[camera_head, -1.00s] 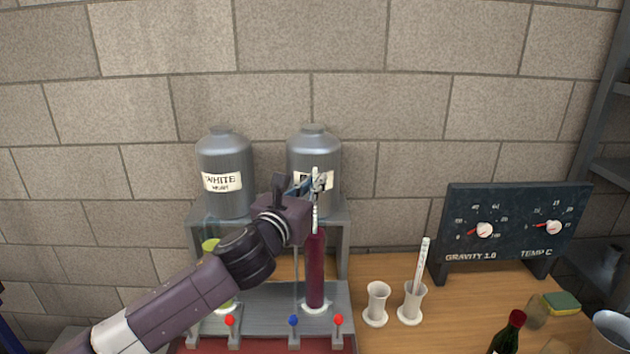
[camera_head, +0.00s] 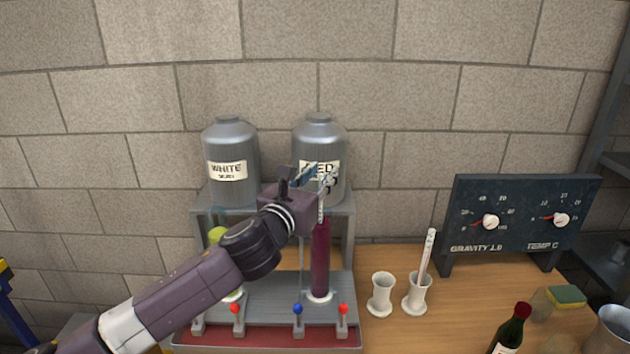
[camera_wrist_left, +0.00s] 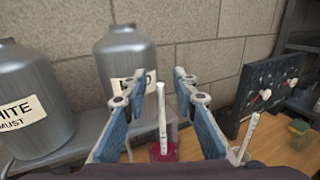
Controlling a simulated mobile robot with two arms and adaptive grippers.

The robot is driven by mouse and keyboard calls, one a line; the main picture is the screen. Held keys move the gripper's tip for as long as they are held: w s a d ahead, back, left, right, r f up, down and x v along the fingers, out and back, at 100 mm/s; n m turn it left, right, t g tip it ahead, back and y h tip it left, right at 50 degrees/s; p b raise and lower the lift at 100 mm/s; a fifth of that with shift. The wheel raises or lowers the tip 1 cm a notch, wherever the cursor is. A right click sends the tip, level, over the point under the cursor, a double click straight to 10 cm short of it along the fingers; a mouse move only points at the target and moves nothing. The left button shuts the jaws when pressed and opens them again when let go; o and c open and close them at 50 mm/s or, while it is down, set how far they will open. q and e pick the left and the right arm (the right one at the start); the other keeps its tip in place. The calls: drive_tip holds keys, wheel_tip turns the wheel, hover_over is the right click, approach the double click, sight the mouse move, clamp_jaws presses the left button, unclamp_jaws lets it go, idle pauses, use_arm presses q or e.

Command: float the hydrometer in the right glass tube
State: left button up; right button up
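The right glass tube (camera_head: 320,262) is full of dark red liquid and stands upright on the grey rack. The hydrometer (camera_wrist_left: 162,120) shows as a white stem rising from the red liquid; its lower part is hidden in it. In the head view a short piece of the stem (camera_head: 321,211) shows above the tube. My left gripper (camera_head: 321,174) is above the tube. In the left wrist view its blue-padded fingers (camera_wrist_left: 158,112) are spread on both sides of the stem, with gaps. My right gripper is not in view.
The left tube (camera_head: 217,235) with yellow-green liquid is partly behind my arm. Two steel tanks (camera_head: 229,160) stand behind on a shelf. Right are white holders (camera_head: 381,295), one with a white stick (camera_head: 427,255), a gauge board (camera_head: 520,215) and a dark bottle (camera_head: 512,330).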

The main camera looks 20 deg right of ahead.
use_arm(q)
drive_tip(key=v, duration=1.2)
drive_tip(key=shift+f, duration=0.1)
